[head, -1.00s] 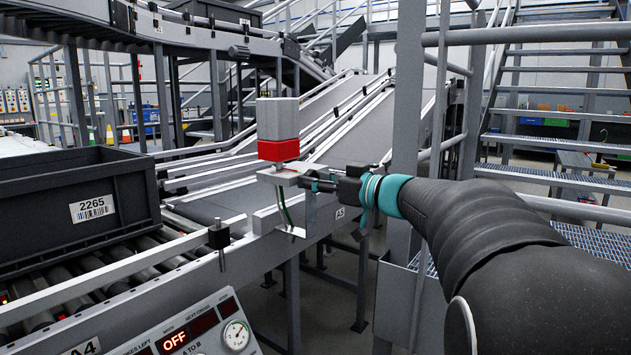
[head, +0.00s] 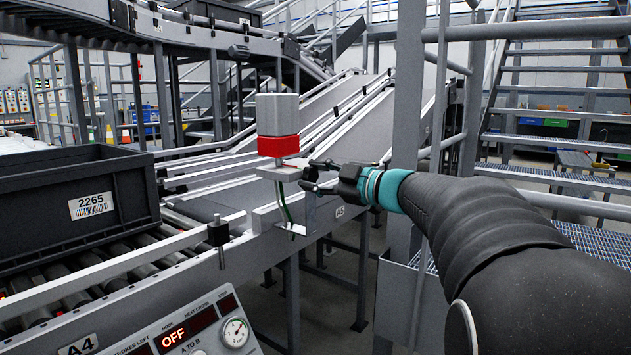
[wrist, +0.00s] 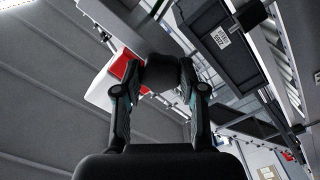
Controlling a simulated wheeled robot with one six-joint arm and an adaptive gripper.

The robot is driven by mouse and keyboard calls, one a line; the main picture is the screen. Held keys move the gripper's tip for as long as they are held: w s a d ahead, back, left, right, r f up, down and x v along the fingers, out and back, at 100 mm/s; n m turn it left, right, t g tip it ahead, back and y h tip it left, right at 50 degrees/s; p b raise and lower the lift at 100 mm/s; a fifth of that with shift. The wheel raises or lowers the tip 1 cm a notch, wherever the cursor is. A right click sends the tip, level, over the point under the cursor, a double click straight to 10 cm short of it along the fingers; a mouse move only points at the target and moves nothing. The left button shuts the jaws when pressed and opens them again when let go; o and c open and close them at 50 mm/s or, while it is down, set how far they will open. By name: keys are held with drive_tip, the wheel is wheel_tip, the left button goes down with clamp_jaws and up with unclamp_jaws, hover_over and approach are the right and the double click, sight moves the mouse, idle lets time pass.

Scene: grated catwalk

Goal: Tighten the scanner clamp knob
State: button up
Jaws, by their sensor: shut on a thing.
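The scanner (head: 277,115), a grey-white box with a red lower band, stands upright on a light bracket (head: 278,172) at the conveyor's side rail. The dark, rounded clamp knob (wrist: 162,72) sits between my fingertips in the wrist view. My gripper (head: 312,177) reaches in from the right, beside the bracket and just below the scanner's red band. In the wrist view my gripper (wrist: 162,85) is shut on the knob, one finger on each side. The scanner's red part (wrist: 121,67) shows behind the left finger. In the head view the knob is small and hard to separate from the fingers.
A dark tote (head: 80,205) labelled 2265 rests on rollers at the left. A control panel (head: 170,330) reading OFF is at the bottom. A grey post (head: 406,110) stands close behind my wrist. Stairs (head: 555,110) are at the right. A green cable (head: 284,203) hangs below the bracket.

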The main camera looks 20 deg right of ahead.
drive_tip(key=n+b, duration=0.1)
drive_tip(key=n, duration=0.2)
drive_tip(key=shift+f+n+b, duration=0.15)
drive_tip(key=shift+n+b, duration=0.25)
drive_tip(key=n+b, duration=0.2)
drive_tip(key=n, duration=0.1)
drive_tip(key=shift+n, duration=0.3)
drive_tip(key=n+b, duration=0.3)
drive_tip(key=n, duration=0.1)
drive_tip(key=shift+n+b, duration=0.85)
drive_tip(key=shift+n, duration=0.75)
drive_tip(key=o, duration=1.1)
drive_tip(key=shift+a, duration=0.1)
drive_tip(key=shift+o, duration=0.2)
drive_tip(key=v, duration=1.2)
